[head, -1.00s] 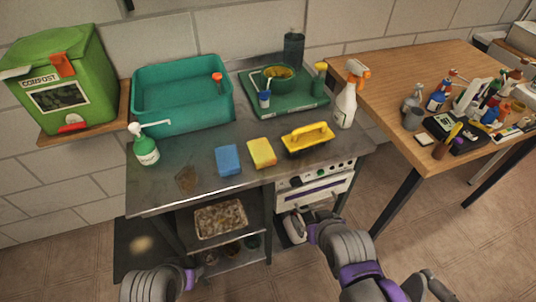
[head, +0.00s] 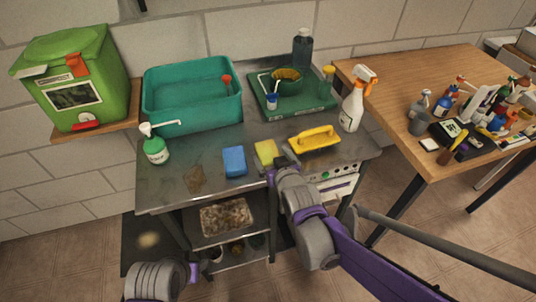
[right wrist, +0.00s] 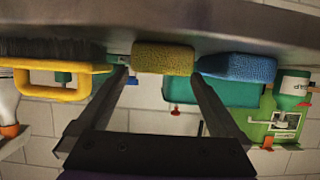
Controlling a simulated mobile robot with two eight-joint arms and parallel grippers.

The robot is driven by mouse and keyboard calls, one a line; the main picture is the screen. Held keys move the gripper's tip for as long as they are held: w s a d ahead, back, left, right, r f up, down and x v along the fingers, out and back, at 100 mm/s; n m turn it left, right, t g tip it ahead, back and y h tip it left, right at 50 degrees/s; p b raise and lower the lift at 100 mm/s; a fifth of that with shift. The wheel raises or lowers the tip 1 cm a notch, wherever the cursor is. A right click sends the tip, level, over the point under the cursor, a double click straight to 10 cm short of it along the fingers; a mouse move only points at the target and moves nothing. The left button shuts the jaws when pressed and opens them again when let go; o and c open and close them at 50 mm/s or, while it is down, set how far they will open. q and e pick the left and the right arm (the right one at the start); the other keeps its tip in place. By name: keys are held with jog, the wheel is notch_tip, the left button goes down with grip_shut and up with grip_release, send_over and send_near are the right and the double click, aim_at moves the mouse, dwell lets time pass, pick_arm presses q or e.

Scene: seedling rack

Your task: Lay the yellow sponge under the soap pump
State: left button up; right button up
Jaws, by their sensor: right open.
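The yellow sponge (head: 266,152) lies flat on the steel counter, right of a blue sponge (head: 234,161). The soap pump (head: 156,151), a green bottle with a white nozzle, stands upright at the counter's left, with bare counter at its base. My right gripper (head: 268,173) is at the counter's front edge, just in front of the yellow sponge. In the right wrist view, which is upside down, the right gripper (right wrist: 161,78) is open. The yellow sponge (right wrist: 165,57) shows beyond and between its fingertips; contact is not visible. My left gripper is out of view.
A yellow-handled brush (head: 314,139) lies close right of the yellow sponge. A teal basin (head: 190,115) and a green tray (head: 318,108) stand behind. A spray bottle (head: 352,106) stands at the right. A brown stain marks the counter before the soap pump.

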aim_at(268, 152)
jog(key=x, duration=0.4)
jog(key=shift+w+a+f, duration=0.1)
jog(key=shift+w+f, duration=0.15)
jog(key=c, duration=1.3)
jog(key=shift+o, duration=0.2)
notch_tip(268, 152, up, 10)
jog(key=shift+p, duration=0.75)
jog(key=shift+s, duration=0.15)
